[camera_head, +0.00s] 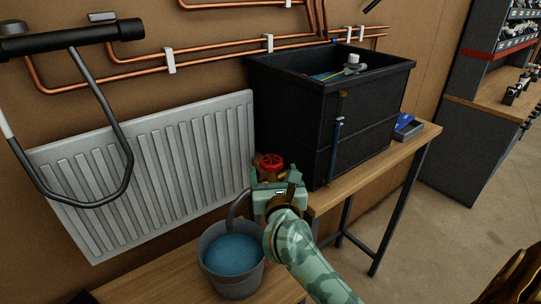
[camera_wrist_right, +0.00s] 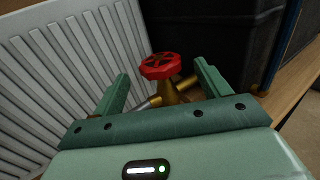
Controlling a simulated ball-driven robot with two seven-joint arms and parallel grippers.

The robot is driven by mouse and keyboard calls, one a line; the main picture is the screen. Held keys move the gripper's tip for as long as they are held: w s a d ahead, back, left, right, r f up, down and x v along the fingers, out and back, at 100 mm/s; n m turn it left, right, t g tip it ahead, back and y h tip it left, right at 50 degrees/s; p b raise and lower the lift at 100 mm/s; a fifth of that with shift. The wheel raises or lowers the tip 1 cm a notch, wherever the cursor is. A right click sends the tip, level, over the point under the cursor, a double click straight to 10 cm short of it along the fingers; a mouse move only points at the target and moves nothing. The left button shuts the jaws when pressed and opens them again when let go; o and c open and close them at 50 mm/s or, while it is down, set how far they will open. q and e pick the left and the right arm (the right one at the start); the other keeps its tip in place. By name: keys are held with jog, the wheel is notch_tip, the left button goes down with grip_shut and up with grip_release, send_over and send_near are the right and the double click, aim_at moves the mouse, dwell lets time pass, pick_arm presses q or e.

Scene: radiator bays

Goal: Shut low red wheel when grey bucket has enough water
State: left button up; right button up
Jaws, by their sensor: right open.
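The low red wheel (camera_head: 270,162) sits on a brass valve beside the radiator's lower right corner. It also shows in the right wrist view (camera_wrist_right: 161,66). My right gripper (camera_head: 274,180) is open at the valve. In the wrist view its two fingers stand apart, one on each side of the wheel and its brass stem, with no clear contact. The grey bucket (camera_head: 234,287) stands on a low wooden surface, left of my right arm. Blue water (camera_head: 233,253) stands in it, its surface a little below the rim. A dark curved hose (camera_head: 237,205) leads down into the bucket. My left gripper is not in view.
A white radiator (camera_head: 150,175) hangs on the wall at left. A black tank (camera_head: 290,115) stands on a wooden bench (camera_head: 385,160), close behind and right of the wheel. Copper pipes (camera_head: 215,49) run above. Open floor (camera_head: 440,215) lies to the right.

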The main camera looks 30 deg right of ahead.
aim_at(270, 156)
jog(key=x, duration=0.7)
jog(key=shift+w, duration=0.1)
jog(key=c, duration=1)
